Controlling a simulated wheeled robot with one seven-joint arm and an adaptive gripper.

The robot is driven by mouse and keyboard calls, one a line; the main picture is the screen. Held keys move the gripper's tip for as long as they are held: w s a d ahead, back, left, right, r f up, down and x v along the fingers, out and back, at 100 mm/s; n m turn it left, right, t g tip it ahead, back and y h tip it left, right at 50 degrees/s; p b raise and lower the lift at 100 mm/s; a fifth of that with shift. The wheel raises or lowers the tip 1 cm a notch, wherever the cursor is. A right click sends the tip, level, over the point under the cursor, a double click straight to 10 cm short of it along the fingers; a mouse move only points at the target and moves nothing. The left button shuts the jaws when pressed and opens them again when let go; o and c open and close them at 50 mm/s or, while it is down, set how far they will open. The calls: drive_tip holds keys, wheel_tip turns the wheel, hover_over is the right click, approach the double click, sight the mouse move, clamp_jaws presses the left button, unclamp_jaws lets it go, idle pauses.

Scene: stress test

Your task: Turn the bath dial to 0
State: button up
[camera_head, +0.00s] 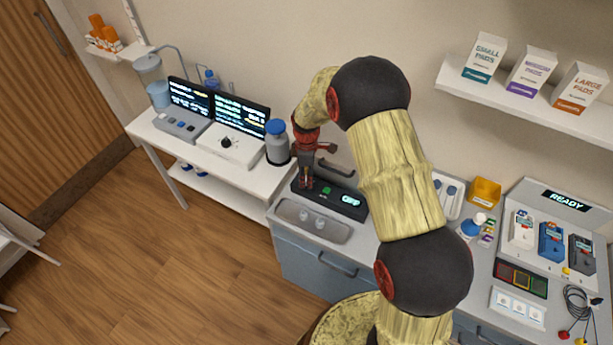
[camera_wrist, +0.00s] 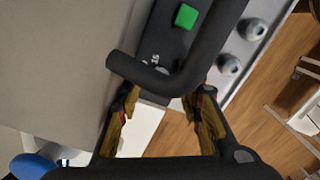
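The black bath unit (camera_head: 337,206) has a green button, a lit display (camera_head: 350,201) that seems to read OFF, and a bar handle (camera_head: 336,168) behind it. My gripper (camera_head: 306,182) points down over the unit's left end. In the wrist view, the handle (camera_wrist: 178,84) crosses in front of the fingertips, and the green button (camera_wrist: 186,16) shows beyond it. The two yellowish fingers of my gripper (camera_wrist: 163,100) stand apart, with a gap between them. A small part of a dark rounded form, perhaps the dial, shows beneath the handle; its pointer is hidden.
A steel tray (camera_head: 283,212) with two small jars lies in front of the unit. A grey bottle with a blue cap (camera_head: 277,146) stands close left of my gripper. Further left is a white device with a black knob (camera_head: 226,141). Boxes and instruments fill the right.

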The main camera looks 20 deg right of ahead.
drive_tip(key=shift+w+r, duration=0.15)
drive_tip(key=shift+w+r, duration=0.1)
drive_tip(key=shift+r, duration=0.2)
wheel_tip(320, 180, up, 6)
drive_tip(key=shift+f, duration=0.1)
drive_tip(key=shift+s+r, duration=0.2)
drive_tip(key=shift+r, duration=0.45)
